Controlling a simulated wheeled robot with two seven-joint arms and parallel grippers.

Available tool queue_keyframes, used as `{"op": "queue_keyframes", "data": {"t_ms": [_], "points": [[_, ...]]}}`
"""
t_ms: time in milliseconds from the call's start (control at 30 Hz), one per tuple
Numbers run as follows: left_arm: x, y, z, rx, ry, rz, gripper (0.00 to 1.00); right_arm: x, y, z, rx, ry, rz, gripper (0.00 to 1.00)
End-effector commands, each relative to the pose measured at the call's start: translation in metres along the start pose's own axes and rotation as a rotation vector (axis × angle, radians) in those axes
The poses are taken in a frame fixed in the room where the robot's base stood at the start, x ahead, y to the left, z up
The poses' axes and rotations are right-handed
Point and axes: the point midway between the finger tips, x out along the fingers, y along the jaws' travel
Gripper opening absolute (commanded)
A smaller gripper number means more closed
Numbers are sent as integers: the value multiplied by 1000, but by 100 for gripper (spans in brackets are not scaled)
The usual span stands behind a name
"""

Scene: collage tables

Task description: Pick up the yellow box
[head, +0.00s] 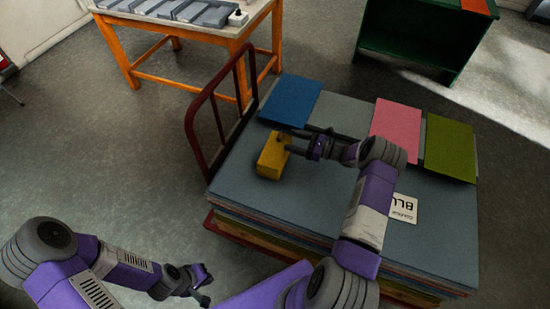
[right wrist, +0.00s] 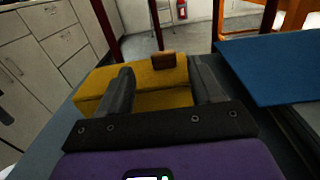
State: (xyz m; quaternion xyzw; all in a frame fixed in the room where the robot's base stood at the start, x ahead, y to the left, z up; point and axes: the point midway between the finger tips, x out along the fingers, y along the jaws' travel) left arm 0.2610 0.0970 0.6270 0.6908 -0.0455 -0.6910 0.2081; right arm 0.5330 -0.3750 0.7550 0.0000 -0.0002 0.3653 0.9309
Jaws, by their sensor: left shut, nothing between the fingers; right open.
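The yellow box (head: 272,158) lies on the grey-blue top of the stacked sheets (head: 255,135), near the left edge by the red rail. My right gripper (head: 285,142) is open and right at the box, reaching in from the right. In the right wrist view the yellow box (right wrist: 150,82) lies beyond and between the two fingers (right wrist: 160,85), with a small brown piece on its top. I cannot tell whether the fingers touch it. My left gripper (head: 203,290) is shut and empty, low in the head view, away from the stack.
A blue sheet (head: 291,101) lies behind the box; pink (head: 390,130) and green (head: 450,148) sheets lie further right, with a white printed card (head: 404,208). The red rail (head: 195,115) stands left of the box. An orange table (head: 180,25) and green cabinet (head: 410,60) stand behind.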

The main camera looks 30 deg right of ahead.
Motion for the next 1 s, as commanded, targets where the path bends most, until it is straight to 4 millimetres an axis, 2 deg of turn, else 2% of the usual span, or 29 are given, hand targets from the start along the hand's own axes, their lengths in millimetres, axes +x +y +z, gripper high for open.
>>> {"op": "queue_keyframes", "data": {"t_ms": [167,500,800,1000], "points": [[2,-1,0,0,0,0,0,13,0,-1,0,0,2,66],[13,-5,-1,0,0,0,0,58,-4,-1,-1,1,2,66],[13,-5,-1,0,0,0,0,62,-4,0,0,1,0,66],[13,-5,-1,0,0,0,0,61,-4,0,-1,1,0,35]]}}
